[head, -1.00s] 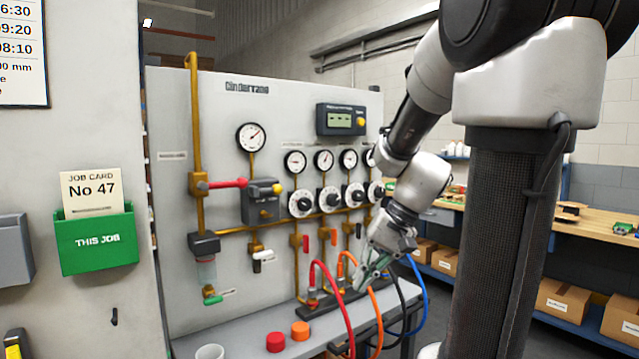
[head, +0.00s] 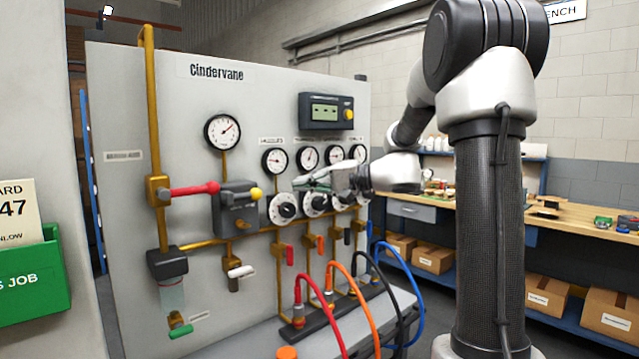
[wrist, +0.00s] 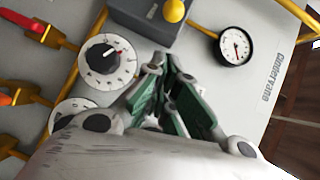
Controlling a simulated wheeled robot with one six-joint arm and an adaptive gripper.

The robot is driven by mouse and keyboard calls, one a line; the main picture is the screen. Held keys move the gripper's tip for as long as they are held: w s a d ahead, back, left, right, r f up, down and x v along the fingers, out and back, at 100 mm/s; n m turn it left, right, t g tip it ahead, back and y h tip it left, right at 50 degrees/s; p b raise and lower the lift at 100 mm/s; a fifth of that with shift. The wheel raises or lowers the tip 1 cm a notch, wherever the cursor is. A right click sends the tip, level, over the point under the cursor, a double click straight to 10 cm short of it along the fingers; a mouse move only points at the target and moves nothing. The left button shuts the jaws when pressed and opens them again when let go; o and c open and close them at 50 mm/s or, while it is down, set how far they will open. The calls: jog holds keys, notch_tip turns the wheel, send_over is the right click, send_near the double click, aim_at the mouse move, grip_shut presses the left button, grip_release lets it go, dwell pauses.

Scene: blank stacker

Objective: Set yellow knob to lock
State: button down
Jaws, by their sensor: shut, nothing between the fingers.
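A yellow knob (head: 256,193) sticks out from the right side of a grey box (head: 232,212) on the panel. It also shows at the top of the wrist view as a round yellow knob (wrist: 174,11) on the grey box (wrist: 150,25). My gripper (head: 299,182) is level in front of the panel, to the right of the knob and pointing left at it. In the wrist view my gripper (wrist: 163,63) has its green-padded fingers shut and empty, with its tips apart from the knob. I cannot read any lock marking.
White dials (head: 283,208) and gauges (head: 275,160) sit around my gripper. A red-handled valve (head: 195,189) is left of the box. A display with a small yellow button (head: 348,114) is above. Coloured hoses (head: 325,310) loop out below. A workbench (head: 570,217) stands at right.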

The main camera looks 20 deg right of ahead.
aim_at(259, 192)
jog(key=w+a+f, duration=0.1)
jog(key=a, duration=0.5)
jog(key=shift+w+a+f, duration=0.15)
jog(key=shift+w+a, duration=0.15)
jog(key=shift+a, duration=0.1)
jog(key=a, duration=0.1)
jog(key=s+a, duration=0.1)
jog(key=a, duration=0.2)
jog(key=shift+s+a, duration=0.2)
jog(key=shift+s, duration=0.1)
